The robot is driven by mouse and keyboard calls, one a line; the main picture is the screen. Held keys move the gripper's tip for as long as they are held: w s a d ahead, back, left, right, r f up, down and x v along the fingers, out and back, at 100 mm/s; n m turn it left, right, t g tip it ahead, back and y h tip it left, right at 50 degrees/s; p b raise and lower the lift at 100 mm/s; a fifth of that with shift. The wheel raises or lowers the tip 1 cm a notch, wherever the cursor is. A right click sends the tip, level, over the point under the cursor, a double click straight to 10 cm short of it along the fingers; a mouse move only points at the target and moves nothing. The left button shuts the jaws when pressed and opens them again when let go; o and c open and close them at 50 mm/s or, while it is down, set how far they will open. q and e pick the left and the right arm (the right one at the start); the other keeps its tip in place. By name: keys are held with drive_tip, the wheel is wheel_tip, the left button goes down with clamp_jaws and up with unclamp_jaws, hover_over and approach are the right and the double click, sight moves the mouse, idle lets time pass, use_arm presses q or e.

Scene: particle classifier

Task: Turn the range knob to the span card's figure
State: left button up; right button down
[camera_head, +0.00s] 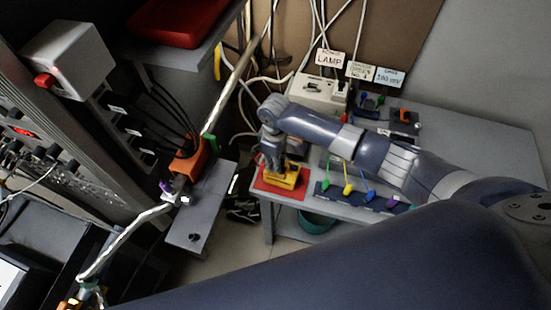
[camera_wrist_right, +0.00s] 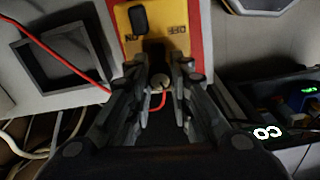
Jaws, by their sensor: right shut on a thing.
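My right gripper (camera_head: 272,160) reaches down over a yellow box (camera_head: 285,181) on a red mat (camera_head: 268,189). In the right wrist view the yellow box (camera_wrist_right: 180,22) has ON and OFF lettering and a black rocker (camera_wrist_right: 138,20). There my right gripper (camera_wrist_right: 160,92) is shut around a small part with a pale round end (camera_wrist_right: 160,82), next to a red wire; what this part belongs to is unclear. A pale blue card (camera_head: 390,78) stands at the table's back; its figure looks like 100 mV but is blurred. I cannot single out the range knob. My left gripper is not in view.
Coloured tools lie on a dark rack (camera_head: 362,198) right of the yellow box. A LAMP card (camera_head: 330,59) stands over a beige box (camera_head: 318,92). An instrument rack (camera_head: 75,125) and an orange connector with cables (camera_head: 188,160) are at the left.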

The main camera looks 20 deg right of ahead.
idle(0.3)
drive_tip(key=c, duration=1.4)
unclamp_jaws()
wheel_tip(320, 180, up, 12)
drive_tip(key=shift+s+a, duration=0.1)
